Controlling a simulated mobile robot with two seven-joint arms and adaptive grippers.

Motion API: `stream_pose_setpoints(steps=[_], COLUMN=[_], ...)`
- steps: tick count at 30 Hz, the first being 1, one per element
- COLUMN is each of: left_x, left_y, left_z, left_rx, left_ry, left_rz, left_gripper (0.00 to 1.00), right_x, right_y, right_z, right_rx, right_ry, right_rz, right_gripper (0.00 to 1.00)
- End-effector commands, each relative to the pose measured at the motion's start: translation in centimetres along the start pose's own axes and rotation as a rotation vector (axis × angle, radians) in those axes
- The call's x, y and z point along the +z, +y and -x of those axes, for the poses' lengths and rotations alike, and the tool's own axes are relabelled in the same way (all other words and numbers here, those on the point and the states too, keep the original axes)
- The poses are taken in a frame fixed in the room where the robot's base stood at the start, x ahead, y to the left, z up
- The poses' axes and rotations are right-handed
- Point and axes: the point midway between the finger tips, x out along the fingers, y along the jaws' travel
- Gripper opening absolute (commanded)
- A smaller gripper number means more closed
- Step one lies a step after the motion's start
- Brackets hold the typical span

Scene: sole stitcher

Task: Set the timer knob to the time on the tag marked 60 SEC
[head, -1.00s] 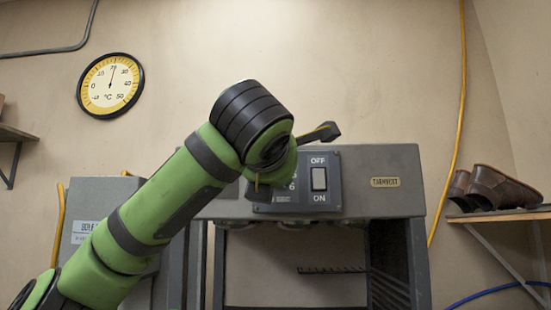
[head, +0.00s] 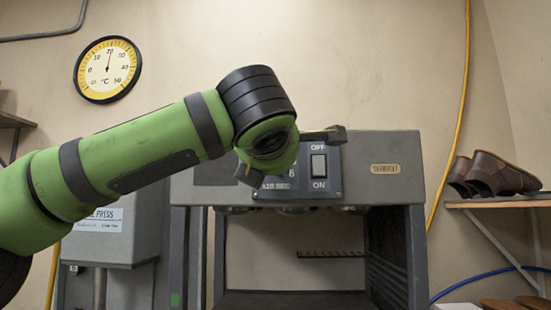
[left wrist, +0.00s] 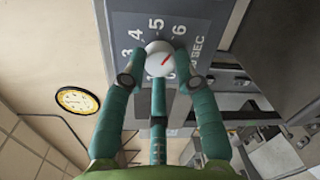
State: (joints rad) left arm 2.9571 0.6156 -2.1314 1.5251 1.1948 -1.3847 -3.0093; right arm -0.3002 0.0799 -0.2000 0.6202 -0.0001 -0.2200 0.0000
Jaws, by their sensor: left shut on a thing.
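The timer knob (left wrist: 154,48) is a white round knob with a red pointer line, on a grey dial panel (left wrist: 120,22) numbered 3 to 6 in view. The lettering beside it ends in SEC. The red line slants up and right, roughly toward the 6; its exact setting I cannot tell. My left gripper (left wrist: 158,67) is shut on the knob, its teal fingers around it. In the head view my wrist hides the knob and most of the dial; the 6 and x10 SEC show on the panel (head: 334,185). I see no tag marked 60 SEC. My right gripper is out of view.
An OFF/ON rocker switch (head: 319,166) sits just right of the dial on the grey machine (head: 385,190). A grey box (head: 125,240) stands at left. Brown shoes (head: 490,173) rest on a wooden shelf (head: 505,202) at right. A round thermometer (head: 107,69) hangs on the wall.

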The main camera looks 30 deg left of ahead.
Motion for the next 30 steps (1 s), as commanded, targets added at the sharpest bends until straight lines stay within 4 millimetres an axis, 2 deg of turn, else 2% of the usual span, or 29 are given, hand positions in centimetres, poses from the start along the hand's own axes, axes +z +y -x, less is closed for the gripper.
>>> stream_pose_setpoints(steps=[9,10,11,12,23,26,30], left_x=[-0.2,-0.2,-0.2,-0.2,-0.1,0.0,0.0], left_y=[-0.2,-0.2,-0.2,-0.2,-0.1,-0.1,-0.1], left_z=[-0.2,-0.2,-0.2,-0.2,0.2,1.1,3.7], left_rx=[-0.004,-0.004,-0.004,-0.004,-0.002,-0.003,-0.004], left_ry=[0.009,0.009,0.009,0.008,0.002,0.000,-0.001], left_rz=[-0.005,-0.005,-0.005,-0.005,-0.002,-0.002,-0.003], left_gripper=[0.00,0.35,0.47,0.54,0.54,0.54,0.54], right_x=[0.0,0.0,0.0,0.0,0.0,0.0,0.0], right_y=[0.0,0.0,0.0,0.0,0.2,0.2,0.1], right_z=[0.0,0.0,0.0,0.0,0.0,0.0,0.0], right_rx=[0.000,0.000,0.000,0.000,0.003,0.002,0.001], right_ry=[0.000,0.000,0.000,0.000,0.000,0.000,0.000], right_rz=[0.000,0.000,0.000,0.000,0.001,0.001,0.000], right_gripper=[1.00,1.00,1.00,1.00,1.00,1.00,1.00])
